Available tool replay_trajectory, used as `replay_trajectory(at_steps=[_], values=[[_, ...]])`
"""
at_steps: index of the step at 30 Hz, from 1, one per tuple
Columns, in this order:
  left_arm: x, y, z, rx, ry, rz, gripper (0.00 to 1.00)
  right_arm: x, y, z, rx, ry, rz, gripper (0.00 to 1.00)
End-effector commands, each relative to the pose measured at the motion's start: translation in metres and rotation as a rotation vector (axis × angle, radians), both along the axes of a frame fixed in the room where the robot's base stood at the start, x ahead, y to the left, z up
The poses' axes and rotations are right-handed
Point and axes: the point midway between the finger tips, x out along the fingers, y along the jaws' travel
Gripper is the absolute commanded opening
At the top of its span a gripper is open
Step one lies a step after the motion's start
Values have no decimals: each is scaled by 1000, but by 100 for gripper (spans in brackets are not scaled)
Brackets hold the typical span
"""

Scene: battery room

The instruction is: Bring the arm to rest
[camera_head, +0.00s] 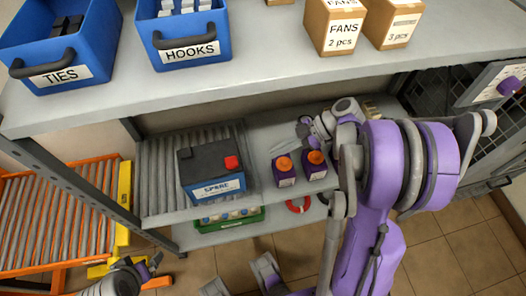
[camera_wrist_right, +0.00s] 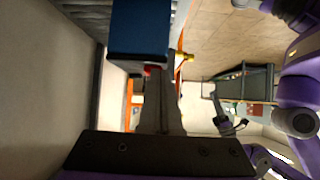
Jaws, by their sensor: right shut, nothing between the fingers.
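My right arm, purple and grey, reaches from the lower right over the shelf. My right gripper (camera_head: 305,130) is shut and empty, above the shelf board behind two purple bottles with orange caps (camera_head: 284,165). The battery marked SPARE (camera_head: 212,172), dark with a red terminal, stands on the roller shelf left of the bottles. My left gripper (camera_head: 151,264) is low at the bottom left, away from the shelf; its opening is too small to tell.
The upper shelf (camera_head: 270,88) carries blue bins marked TIES (camera_head: 60,45) and HOOKS (camera_head: 185,38) and boxes marked FANS (camera_head: 335,25). A green crate (camera_head: 228,222) sits below. An orange roller stand (camera_head: 40,225) is at left. Tiled floor is open at right.

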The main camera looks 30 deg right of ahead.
Motion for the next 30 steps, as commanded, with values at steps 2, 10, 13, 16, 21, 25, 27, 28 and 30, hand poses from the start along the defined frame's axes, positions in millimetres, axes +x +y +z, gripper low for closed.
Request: replay_trajectory(at_steps=[2,10,13,16,21,25,27,28,30], values=[[0,0,0,0,0,0,96,-2,-5,0,0,1,-1,0],[0,0,0,0,0,0,96,-3,-6,0,0,2,0,0],[0,0,4,0,-1,0,96,-3,1,4,-12,42,-18,0],[1,0,13,0,-4,0,96,-7,21,14,-52,156,-80,0],[4,0,37,0,-12,0,96,-27,63,36,-195,417,-313,0],[7,0,55,0,-18,0,96,-49,82,53,-305,535,-543,0],[9,0,65,0,-22,0,96,-60,89,64,-348,560,-674,0],[10,0,70,0,-24,0,96,-64,90,68,-362,562,-729,0],[12,0,80,0,-28,0,96,-73,93,79,-379,551,-852,0]])
